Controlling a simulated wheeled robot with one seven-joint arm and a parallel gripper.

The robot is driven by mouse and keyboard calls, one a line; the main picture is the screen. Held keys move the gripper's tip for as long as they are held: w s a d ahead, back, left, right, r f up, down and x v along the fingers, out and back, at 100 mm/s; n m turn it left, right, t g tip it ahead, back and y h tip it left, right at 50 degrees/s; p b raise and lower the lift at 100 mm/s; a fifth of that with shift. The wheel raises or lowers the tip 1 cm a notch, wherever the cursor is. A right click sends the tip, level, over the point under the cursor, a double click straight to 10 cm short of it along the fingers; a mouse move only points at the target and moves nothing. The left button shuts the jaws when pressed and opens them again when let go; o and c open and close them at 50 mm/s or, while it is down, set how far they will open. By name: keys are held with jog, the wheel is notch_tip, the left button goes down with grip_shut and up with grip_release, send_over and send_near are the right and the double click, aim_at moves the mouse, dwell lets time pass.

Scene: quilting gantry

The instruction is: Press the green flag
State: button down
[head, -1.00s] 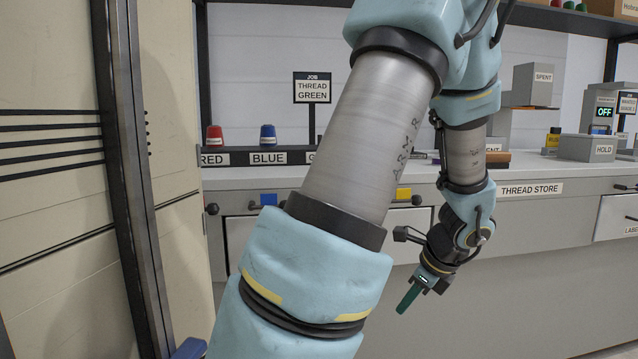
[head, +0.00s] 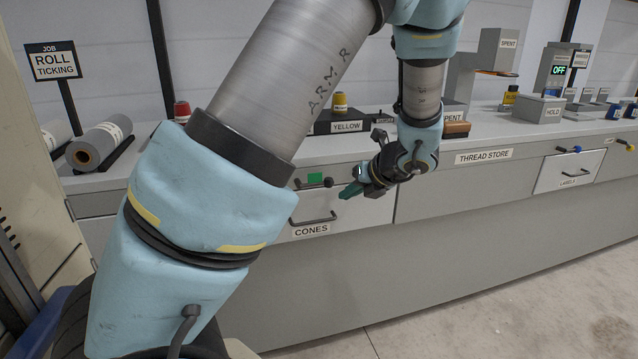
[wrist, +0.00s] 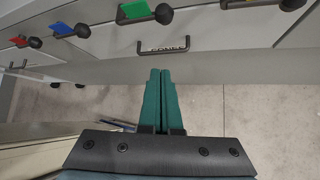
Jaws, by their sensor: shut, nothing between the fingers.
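The green flag (head: 315,179) is a small square on a dark lever with a round knob, on the counter front above the drawer labelled CONES. In the wrist view the green flag (wrist: 134,10) is at the top, left of centre. My gripper (head: 350,190) is just right of the flag in the head view, apart from it. In the wrist view its two dark green fingers (wrist: 160,75) lie together with nothing between them, pointing toward the drawer handle (wrist: 163,47) below the flag.
Blue (wrist: 61,28), red (wrist: 35,42) and yellow (wrist: 290,4) flags on similar levers flank the green one. The counter (head: 480,147) bears a yellow thread cone (head: 340,102), a HOLD box (head: 541,108) and rolls (head: 99,143). The floor (head: 440,330) in front is clear.

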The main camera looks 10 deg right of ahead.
aim_at(315, 180)
jog(key=x, duration=1.1)
jog(key=shift+w+d+r+p, duration=0.2)
jog(key=shift+w+r, duration=0.05)
jog(key=shift+r, duration=0.4)
jog(key=shift+w+d+r+p, duration=0.2)
jog(key=shift+w+r+p, duration=0.05)
jog(key=shift+r, duration=0.4)
jog(key=shift+w+d+r+p, duration=0.2)
jog(key=shift+w+d+r, duration=0.05)
jog(key=shift+r, duration=0.45)
jog(key=shift+d+r, duration=0.1)
